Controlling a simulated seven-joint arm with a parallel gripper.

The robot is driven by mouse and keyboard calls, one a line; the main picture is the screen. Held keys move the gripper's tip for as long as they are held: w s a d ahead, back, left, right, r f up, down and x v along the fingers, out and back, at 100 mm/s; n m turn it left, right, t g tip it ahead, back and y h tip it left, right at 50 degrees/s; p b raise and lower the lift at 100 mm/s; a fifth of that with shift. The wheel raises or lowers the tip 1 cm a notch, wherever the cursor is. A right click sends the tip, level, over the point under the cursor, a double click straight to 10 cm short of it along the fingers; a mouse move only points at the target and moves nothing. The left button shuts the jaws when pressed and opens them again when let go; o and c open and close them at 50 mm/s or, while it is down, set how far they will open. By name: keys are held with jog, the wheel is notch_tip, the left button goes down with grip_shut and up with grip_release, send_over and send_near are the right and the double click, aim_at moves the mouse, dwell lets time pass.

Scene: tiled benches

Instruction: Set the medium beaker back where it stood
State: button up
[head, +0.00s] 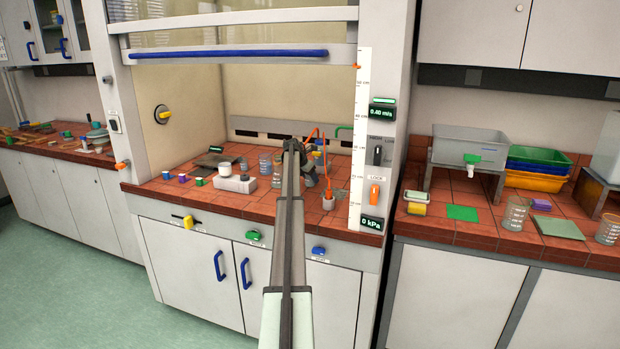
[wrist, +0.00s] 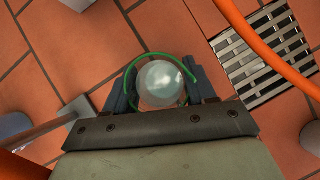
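In the wrist view a round, pale glassy vessel, seen from above and apparently the medium beaker (wrist: 160,84), sits between the fingers of my gripper (wrist: 162,92). Both fingers lie close against its sides, so the gripper looks shut on it. Its height above the bench is hard to tell. In the head view my gripper (head: 312,168) is inside the fume hood, over the red tiled bench (head: 240,204). My arm hides most of the vessel there. Two other glass vessels stand left of my arm, one behind (head: 265,163) and one nearer (head: 277,175).
A green tube (wrist: 283,68) curves around the vessel. A metal drain grate (wrist: 265,50) and an orange hose (wrist: 245,30) are to its right. The hood sash (head: 230,54) is raised.

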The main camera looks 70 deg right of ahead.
jog(key=o, duration=0.5)
jog(key=shift+c, duration=0.2)
jog(key=v, duration=1.2)
jog(key=shift+r, duration=0.15)
jog(key=shift+a, duration=0.1)
